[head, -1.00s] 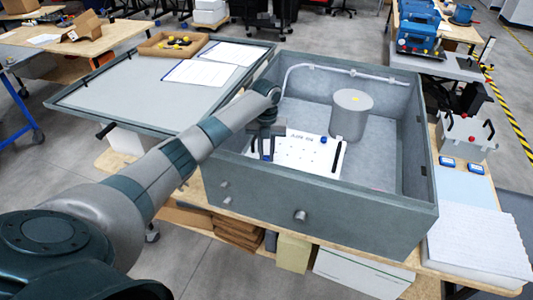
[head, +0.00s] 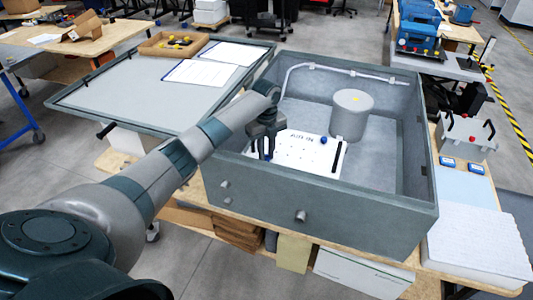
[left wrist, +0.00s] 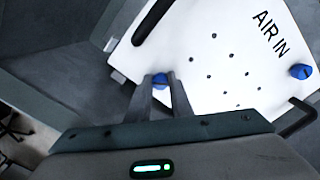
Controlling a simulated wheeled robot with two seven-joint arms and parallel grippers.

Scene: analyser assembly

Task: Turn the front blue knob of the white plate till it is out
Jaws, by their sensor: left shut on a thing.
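The white plate (head: 298,151) lies inside the grey open box, with "AIR IN" printed on it and a black handle at each side. In the left wrist view the plate (left wrist: 215,55) fills the upper right. My left gripper (head: 265,157) reaches over the box's left wall to the plate. In the left wrist view the gripper (left wrist: 161,78) is shut on the front blue knob (left wrist: 161,81), one finger on each side. The other blue knob (left wrist: 301,71) sits near the lettering and also shows in the head view (head: 323,140). My right gripper is not in view.
The box's walls (head: 330,205) surround the plate. A grey cylinder (head: 350,116) stands behind it and a pipe runs along the back wall. The box's lid with papers (head: 150,90) lies at the left. A white foam block (head: 475,243) is at the right.

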